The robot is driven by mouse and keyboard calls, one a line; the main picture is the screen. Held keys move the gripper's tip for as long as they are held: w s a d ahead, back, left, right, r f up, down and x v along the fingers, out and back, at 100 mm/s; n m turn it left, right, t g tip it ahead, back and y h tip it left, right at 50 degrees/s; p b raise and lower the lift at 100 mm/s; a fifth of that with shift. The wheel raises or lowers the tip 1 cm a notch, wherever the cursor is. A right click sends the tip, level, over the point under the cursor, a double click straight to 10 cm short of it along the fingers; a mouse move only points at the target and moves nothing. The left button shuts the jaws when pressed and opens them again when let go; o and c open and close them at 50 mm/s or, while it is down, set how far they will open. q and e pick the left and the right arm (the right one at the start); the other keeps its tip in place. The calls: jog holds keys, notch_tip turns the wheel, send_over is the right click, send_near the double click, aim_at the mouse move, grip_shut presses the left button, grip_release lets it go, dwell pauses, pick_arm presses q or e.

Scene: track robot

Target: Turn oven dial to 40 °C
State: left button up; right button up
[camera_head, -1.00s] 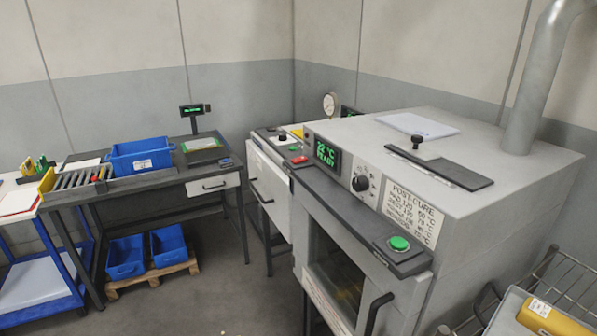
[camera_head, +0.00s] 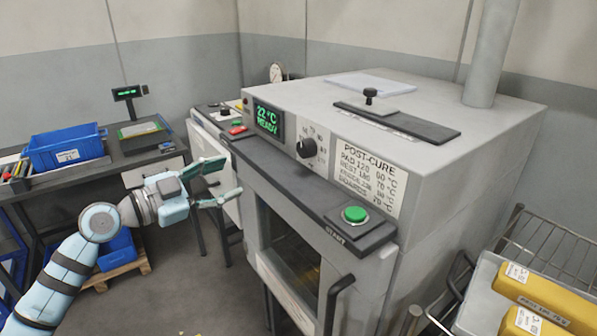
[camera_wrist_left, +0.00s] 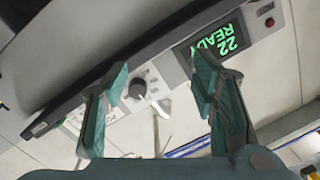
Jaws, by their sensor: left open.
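The oven (camera_head: 430,115) stands at the right with its front facing left. Its black dial (camera_head: 306,148) sits on a light plate with markings, too small to read. It also shows in the left wrist view (camera_wrist_left: 138,89), between the two fingers. The green display (camera_head: 268,118) left of the dial reads 22 °C READY. My left gripper (camera_head: 231,180) is open and empty, in front of the oven and left of the dial in the head view, clear of it. In the left wrist view the fingers (camera_wrist_left: 162,88) are spread wide. My right gripper is not in view.
A green START button (camera_head: 354,214) sits on the dark ledge below the dial. The oven door handle (camera_head: 338,308) sticks out below. A bench with a blue bin (camera_head: 66,148) is at the left. A tray with yellow packages (camera_head: 545,295) is at lower right.

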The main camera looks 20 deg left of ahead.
pick_arm(q)
jog(key=s+d+r+m+g+h, duration=0.2)
jog(key=s+d+r+m+h, duration=0.15)
jog(key=s+d+r, duration=0.2)
jog(key=p, duration=0.4)
send_near(301, 149)
jog(key=x, duration=0.2)
jog(key=shift+m, duration=0.25)
jog(key=p+x, duration=0.1)
jog(key=x, duration=0.6)
jog(key=shift+d+r, duration=0.1)
jog(key=shift+d, duration=0.1)
jog(key=shift+a, duration=0.15)
jog(key=shift+c, duration=0.3)
jog(key=c, duration=1.1)
